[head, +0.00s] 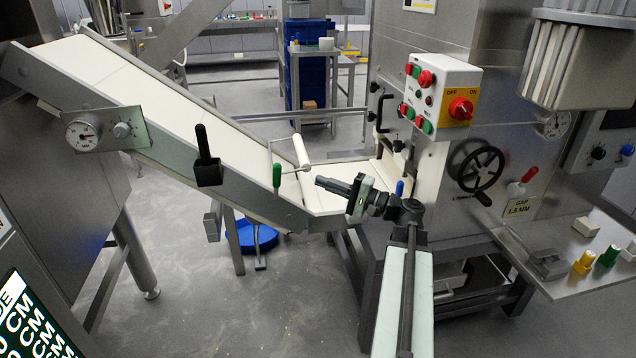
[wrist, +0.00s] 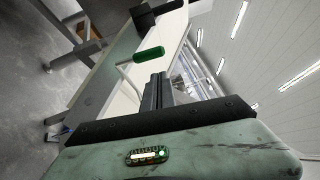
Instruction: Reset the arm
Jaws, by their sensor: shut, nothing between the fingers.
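My gripper (head: 334,186) is at the end of my arm near the middle of the head view. It points left, in front of the low end of the sloping conveyor. Its fingers are shut with nothing between them. In the wrist view my gripper (wrist: 157,88) shows as dark fingers close together. A green-handled lever (head: 277,175) on the conveyor stands just left of the fingertips in the head view. The green handle also shows in the wrist view (wrist: 149,54), apart from the fingers as far as I can tell.
The sloping conveyor (head: 130,98) runs down from upper left. A steel machine on the right carries a control box (head: 440,92), a black handwheel (head: 481,166) and a red-handled lever (head: 529,175). A shelf at lower right holds a yellow piece (head: 583,263) and a green piece (head: 608,256).

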